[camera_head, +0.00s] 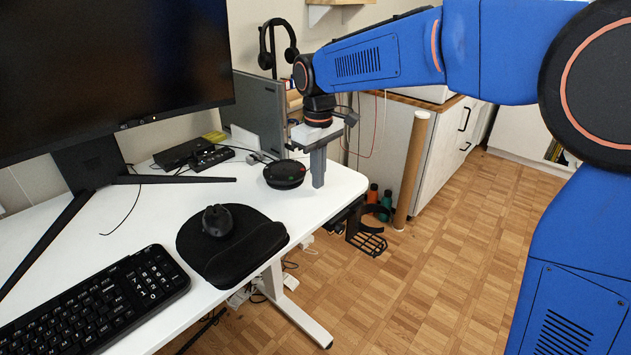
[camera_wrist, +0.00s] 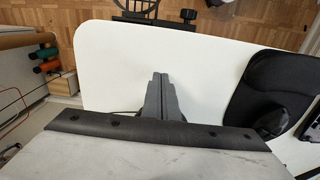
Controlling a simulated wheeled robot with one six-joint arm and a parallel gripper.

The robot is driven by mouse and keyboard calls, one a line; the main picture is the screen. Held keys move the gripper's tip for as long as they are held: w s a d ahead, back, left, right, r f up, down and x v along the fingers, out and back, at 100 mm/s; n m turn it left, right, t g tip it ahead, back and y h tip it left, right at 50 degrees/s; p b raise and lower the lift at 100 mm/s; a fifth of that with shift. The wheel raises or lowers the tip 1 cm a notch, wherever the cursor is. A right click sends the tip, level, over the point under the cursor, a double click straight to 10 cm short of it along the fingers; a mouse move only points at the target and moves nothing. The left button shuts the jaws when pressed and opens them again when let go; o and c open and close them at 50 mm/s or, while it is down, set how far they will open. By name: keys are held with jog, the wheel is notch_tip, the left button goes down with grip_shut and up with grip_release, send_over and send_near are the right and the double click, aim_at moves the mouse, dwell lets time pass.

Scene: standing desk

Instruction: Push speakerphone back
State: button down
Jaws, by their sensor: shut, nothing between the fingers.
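The speakerphone (camera_head: 285,175) is a black, round, low device lying on the white desk (camera_head: 255,199) near its right end. My gripper (camera_head: 318,184) points straight down just right of the speakerphone, with its fingers together and nothing between them. A narrow strip of desk shows between the fingers and the speakerphone. The fingertips are at or just above the desk surface; I cannot tell which. In the wrist view my gripper (camera_wrist: 160,82) shows over bare desk, and I cannot make out the speakerphone there.
A black mouse pad (camera_head: 259,252) with a mouse (camera_head: 217,221) lies in front of the speakerphone. Behind it are black boxes (camera_head: 197,156), a grey panel (camera_head: 258,112) and a headphone stand (camera_head: 267,48). The monitor (camera_head: 110,75) and keyboard (camera_head: 85,306) are to the left. The desk's right edge is close to my gripper.

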notch_tip(320, 180, up, 8)
jog(key=s+d+r+m+t, duration=0.1)
jog(key=s+d+m, duration=0.3)
jog(key=d, duration=0.8)
jog(key=s+d+f+m+t, duration=0.2)
jog(key=s+d+f, duration=0.4)
jog(key=s+d, duration=0.4)
jog(key=s+d+f+m+t, duration=0.1)
jog(key=s+d+f+m, duration=0.3)
jog(key=s+d, duration=0.7)
notch_tip(320, 180, down, 3)
jog(key=s, duration=0.2)
jog(key=shift+s+d+r+t, duration=0.15)
jog(key=shift+s+d+t, duration=0.05)
jog(key=shift+s+t, duration=0.2)
